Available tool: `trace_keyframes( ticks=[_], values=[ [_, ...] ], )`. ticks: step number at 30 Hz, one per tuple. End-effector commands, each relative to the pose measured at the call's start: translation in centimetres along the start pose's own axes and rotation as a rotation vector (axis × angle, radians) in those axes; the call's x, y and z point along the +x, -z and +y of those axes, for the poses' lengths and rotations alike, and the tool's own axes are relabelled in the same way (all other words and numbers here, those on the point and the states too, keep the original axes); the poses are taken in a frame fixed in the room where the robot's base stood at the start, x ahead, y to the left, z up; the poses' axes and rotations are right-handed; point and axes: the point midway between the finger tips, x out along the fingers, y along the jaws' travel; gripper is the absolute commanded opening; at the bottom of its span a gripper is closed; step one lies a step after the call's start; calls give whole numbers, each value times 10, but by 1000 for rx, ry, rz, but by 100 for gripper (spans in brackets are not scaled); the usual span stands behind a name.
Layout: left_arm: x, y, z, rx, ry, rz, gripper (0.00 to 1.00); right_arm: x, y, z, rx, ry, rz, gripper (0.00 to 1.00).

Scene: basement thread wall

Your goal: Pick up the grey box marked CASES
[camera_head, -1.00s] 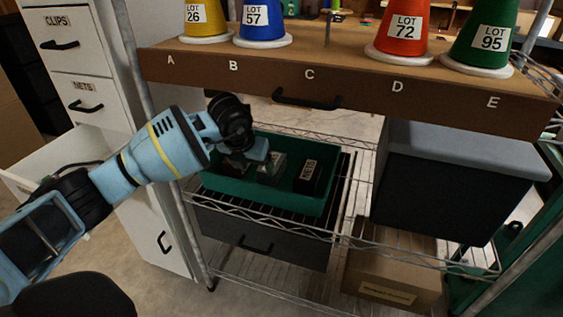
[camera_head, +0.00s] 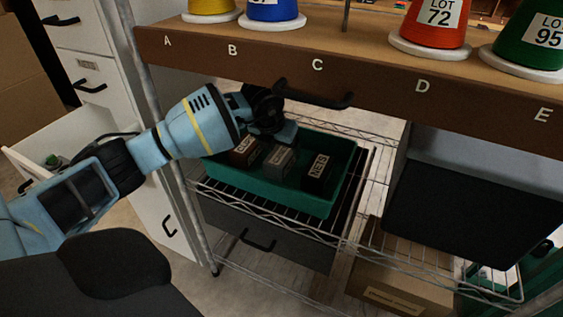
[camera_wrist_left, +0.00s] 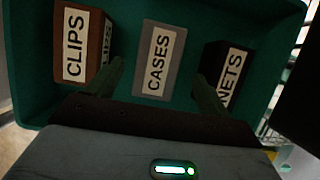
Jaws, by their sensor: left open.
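My left gripper (camera_head: 287,134) is above the bin, open and empty. My right gripper is not shown.
A brown worktop (camera_head: 350,65) with thread cones overhangs the bin, with a black handle (camera_head: 315,96) close to my wrist. A dark bin (camera_head: 450,215) with a grey top stands to the right. White drawers (camera_head: 85,85) stand at left, one open.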

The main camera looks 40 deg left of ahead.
Motion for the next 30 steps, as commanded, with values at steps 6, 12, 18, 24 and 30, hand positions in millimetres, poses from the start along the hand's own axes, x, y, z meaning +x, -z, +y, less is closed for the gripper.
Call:
trace_keyframes(
  ticks=[6,12,18,24,30],
  values=[
    [13,2,1,0,0,2,80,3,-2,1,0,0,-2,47],
    [42,3,2,-1,0,1,80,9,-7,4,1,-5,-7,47],
    [52,2,3,0,0,-1,80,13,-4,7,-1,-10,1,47],
    [51,2,3,0,0,-1,80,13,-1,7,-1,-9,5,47],
    [52,2,3,0,0,-1,80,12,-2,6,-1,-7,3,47]
  ],
)
